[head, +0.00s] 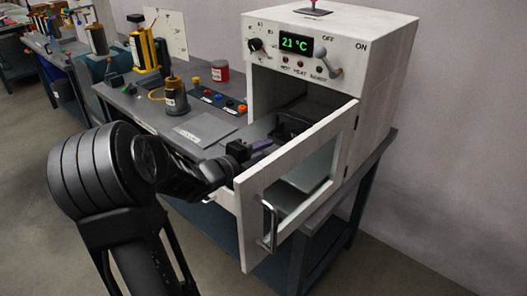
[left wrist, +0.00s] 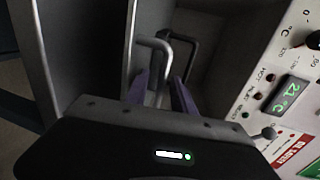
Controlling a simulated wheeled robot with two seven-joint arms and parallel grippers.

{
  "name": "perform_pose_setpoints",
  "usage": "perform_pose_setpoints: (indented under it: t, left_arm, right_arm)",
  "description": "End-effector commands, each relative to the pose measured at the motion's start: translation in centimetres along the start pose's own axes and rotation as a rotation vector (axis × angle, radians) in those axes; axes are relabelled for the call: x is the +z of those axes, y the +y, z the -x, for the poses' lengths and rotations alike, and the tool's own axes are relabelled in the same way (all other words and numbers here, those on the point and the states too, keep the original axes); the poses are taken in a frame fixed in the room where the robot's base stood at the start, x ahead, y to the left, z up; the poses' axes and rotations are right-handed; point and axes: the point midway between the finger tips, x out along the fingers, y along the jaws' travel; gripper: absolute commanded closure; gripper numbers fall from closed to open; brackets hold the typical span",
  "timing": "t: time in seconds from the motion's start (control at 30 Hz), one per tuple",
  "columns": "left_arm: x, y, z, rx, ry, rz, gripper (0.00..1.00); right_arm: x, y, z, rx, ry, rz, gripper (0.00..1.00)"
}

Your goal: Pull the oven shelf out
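The white oven (head: 335,30) stands at the right end of the bench with its door (head: 300,165) swung open. My left gripper (head: 262,145) reaches in behind the door at the oven's mouth. In the left wrist view its two purple fingers (left wrist: 162,92) are apart, with a light grey bar handle (left wrist: 155,45) between them. I cannot tell whether either finger touches it. A darker matching bar shape beside it may be its shadow or reflection. The oven shelf is dark and mostly hidden by the door and gripper. My right gripper is not in view.
The open door's outer handle (head: 268,225) sticks out toward me. The oven display (head: 297,44) reads 21 °C.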

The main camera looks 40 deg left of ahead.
Motion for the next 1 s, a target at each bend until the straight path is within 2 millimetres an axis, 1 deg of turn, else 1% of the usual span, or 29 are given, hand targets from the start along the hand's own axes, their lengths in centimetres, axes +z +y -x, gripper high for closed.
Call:
perform_pose_setpoints:
  t: [0.23, 0.37, 0.47, 0.7, 0.8, 0.9, 1.0]
  left_arm:
    - [0.0, 0.0, 0.0, 0.0, 0.0, 0.0, 0.68]
    - [0.1, 0.0, 0.5, 0.0, -0.001, -0.001, 0.68]
    - [0.1, -0.1, 1.6, -0.001, -0.002, -0.001, 0.68]
    - [0.0, -0.1, 5.6, -0.001, -0.003, 0.0, 0.68]
    - [0.1, -0.1, 6.9, -0.001, -0.003, -0.001, 0.68]
    - [0.0, 0.0, 7.6, 0.0, -0.001, 0.001, 0.68]
    - [0.0, 0.0, 7.8, 0.0, -0.001, 0.001, 0.68]
  right_arm:
    - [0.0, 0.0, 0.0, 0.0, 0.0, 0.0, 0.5]
    - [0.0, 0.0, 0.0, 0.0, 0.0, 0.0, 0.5]
    - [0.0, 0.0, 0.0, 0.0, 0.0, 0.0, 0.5]
    - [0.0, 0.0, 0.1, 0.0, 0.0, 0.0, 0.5]
    - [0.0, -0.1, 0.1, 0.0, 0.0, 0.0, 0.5]
    - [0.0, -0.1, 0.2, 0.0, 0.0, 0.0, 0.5]
    - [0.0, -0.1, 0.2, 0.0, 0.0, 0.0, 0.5]
